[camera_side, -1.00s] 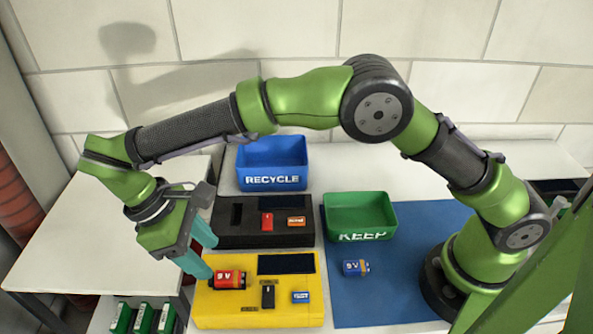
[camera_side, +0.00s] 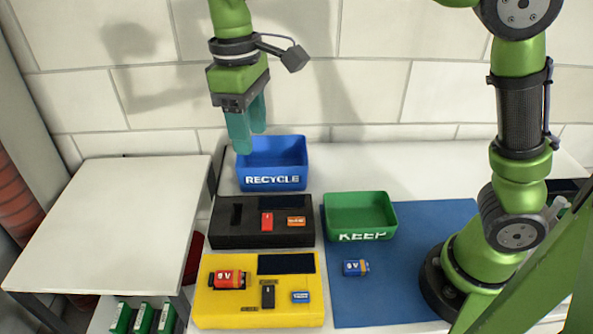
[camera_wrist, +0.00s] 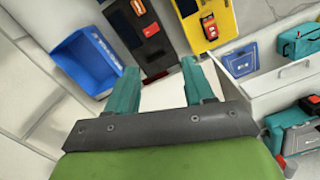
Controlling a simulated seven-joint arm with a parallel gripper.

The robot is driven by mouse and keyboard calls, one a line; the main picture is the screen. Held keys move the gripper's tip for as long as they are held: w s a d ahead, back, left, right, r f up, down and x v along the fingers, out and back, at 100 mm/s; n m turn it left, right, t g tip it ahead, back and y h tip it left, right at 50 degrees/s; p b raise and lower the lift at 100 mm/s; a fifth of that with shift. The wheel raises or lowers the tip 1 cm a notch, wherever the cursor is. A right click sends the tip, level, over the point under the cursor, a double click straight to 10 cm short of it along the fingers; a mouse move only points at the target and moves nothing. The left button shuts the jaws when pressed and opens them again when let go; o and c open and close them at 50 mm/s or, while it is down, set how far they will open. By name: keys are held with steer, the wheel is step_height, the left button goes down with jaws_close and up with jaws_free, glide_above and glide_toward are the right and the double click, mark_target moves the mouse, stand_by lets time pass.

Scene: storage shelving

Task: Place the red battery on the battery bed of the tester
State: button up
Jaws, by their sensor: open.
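The red battery (camera_side: 229,279), marked 9 V, lies on the left part of the yellow tester (camera_side: 228,314). A dark recess shows at its edges; I cannot tell how fully it is seated. In the wrist view the red battery (camera_wrist: 209,26) is on the yellow tester (camera_wrist: 228,20) at the top. My gripper (camera_side: 247,146) is open and empty, well above and behind the tester, by the blue RECYCLE bin. In the wrist view its two teal fingers (camera_wrist: 157,68) stand apart with nothing between them.
The blue RECYCLE bin (camera_side: 272,183) stands at the back, with a black tester (camera_side: 262,241) in front of it. A green KEEP bin (camera_side: 361,235) and a blue battery (camera_side: 356,267) are on the blue mat (camera_side: 420,290). The white table (camera_side: 110,220) at left is bare.

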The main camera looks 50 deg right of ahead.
steer(key=s+d+f+m+t+y, duration=0.2)
steer(key=s+d+m+t, duration=0.6)
steer(key=s+d, duration=0.5)
steer(key=d+m, duration=0.1)
steer(key=d, duration=0.1)
steer(key=shift+d+f+m, duration=0.25)
steer(key=shift+d+m, duration=0.05)
